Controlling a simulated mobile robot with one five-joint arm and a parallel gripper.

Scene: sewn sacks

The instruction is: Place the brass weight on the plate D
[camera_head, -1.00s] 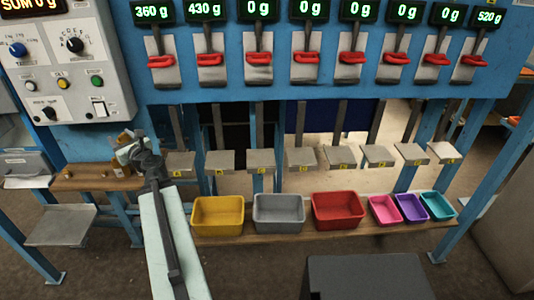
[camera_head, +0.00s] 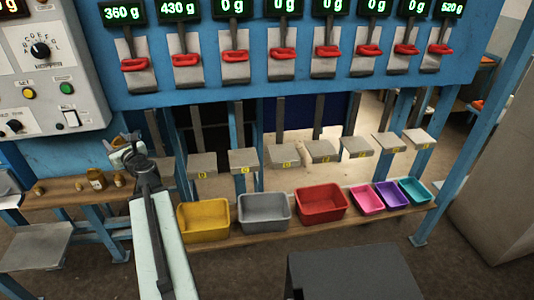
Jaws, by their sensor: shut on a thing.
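My gripper (camera_head: 120,150) is at the left, above the right end of the wooden shelf, at the far end of my pale arm. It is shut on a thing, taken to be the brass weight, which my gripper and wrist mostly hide. Plate D (camera_head: 283,155) is a grey square plate with a small yellow label too small to read surely; I take it as the fourth from the left. It looks bare and its display (camera_head: 283,7) reads 0 g. My gripper is well to its left, apart from it.
More brass weights (camera_head: 97,179) stand on the wooden shelf (camera_head: 65,196). Other plates flank plate D, such as one at the left (camera_head: 201,163). Yellow (camera_head: 204,220), grey (camera_head: 264,211) and red (camera_head: 321,203) bins and several smaller ones stand on a board below. A dark box (camera_head: 352,273) is in front.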

